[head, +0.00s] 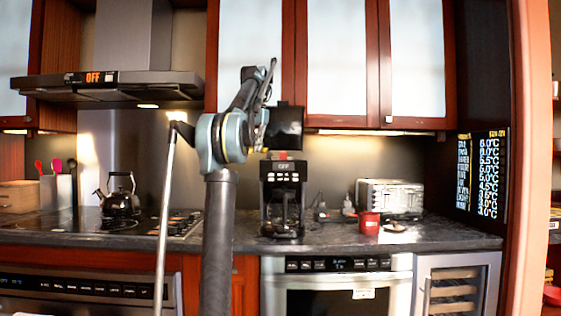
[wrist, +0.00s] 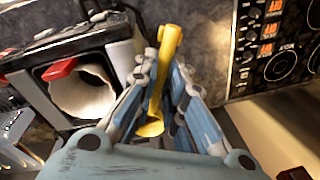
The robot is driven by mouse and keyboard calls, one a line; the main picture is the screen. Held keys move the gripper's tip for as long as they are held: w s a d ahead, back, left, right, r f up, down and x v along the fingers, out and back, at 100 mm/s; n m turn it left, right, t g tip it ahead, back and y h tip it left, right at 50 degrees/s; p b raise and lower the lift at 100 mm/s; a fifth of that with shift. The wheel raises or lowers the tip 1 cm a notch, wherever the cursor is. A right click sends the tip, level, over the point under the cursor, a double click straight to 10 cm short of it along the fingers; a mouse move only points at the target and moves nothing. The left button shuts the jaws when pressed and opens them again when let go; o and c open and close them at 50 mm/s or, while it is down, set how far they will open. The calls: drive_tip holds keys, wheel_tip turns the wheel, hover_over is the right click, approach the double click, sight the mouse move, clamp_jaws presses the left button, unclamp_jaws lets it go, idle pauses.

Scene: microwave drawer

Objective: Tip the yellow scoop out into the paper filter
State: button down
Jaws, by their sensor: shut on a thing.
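The yellow scoop (wrist: 156,90) is between my gripper's fingers (wrist: 165,65) in the wrist view, and the gripper is shut on it. I cannot tell whether the scoop holds anything. The white paper filter (wrist: 82,98) sits open in the basket of the coffee maker (wrist: 122,62), left of the scoop and apart from it in the picture. In the head view the black coffee maker (head: 283,180) stands on the counter, beside and below my raised arm. The scoop and the filter's inside cannot be made out there.
A red tab (wrist: 60,68) is at the filter basket's edge. A red mug (head: 369,223) and a toaster (head: 391,197) stand to the right on the counter (head: 335,240). A kettle (head: 120,196) stands on the stove at left. The range hood (head: 108,86) overhangs the stove.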

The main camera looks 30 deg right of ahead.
drive_tip(key=shift+r, duration=2.05)
